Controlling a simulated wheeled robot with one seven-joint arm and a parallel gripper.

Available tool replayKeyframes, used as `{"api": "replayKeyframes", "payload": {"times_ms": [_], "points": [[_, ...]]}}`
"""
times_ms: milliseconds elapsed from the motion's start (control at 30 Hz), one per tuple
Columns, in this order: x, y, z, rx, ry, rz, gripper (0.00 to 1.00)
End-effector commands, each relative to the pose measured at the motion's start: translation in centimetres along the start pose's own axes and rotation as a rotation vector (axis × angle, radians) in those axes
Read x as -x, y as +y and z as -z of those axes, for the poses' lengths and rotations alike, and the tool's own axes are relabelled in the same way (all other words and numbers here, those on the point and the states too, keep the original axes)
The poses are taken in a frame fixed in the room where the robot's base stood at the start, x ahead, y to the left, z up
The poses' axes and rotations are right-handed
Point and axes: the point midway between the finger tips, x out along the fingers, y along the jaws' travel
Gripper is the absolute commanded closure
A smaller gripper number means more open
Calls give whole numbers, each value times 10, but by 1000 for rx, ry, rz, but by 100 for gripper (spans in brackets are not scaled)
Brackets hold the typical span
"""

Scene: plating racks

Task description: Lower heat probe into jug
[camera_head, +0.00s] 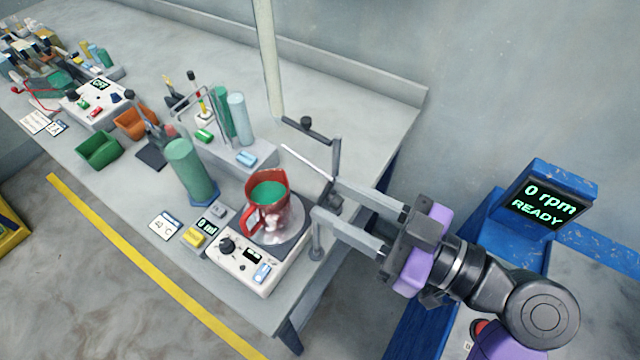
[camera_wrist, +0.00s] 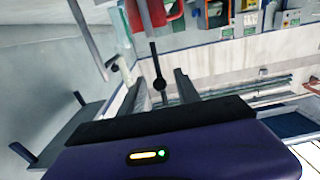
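A red jug (camera_head: 267,192) with green liquid stands upright on a white hot plate (camera_head: 243,268) near the bench's right end. A thin pale rod (camera_head: 304,160), which looks like the heat probe, slants above and right of the jug, outside it. It sits near a grey upright with a dark knobbed arm (camera_head: 304,125). My gripper (camera_head: 325,201) is open just right of the jug, its fingers pointing toward the stand. In the wrist view, a dark knobbed rod (camera_wrist: 158,70) shows between the spread fingers (camera_wrist: 154,82); contact is not visible. The jug is partly cut off there (camera_wrist: 148,13).
A green cylinder (camera_head: 190,170) stands left of the jug. Behind it, a grey block (camera_head: 252,160) carries green and pale blue cylinders. A tall pale post (camera_head: 268,60) rises behind the stand. A blue unit's screen (camera_head: 544,203) reads "0 rpm READY" at right.

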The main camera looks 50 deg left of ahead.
Motion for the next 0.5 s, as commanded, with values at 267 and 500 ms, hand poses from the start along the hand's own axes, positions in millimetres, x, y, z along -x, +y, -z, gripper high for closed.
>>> {"api": "replayKeyframes", "payload": {"times_ms": [267,500], "points": [[-31,0,1,-2,0,-1,61],[-36,0,0,-1,0,-1,61]]}}
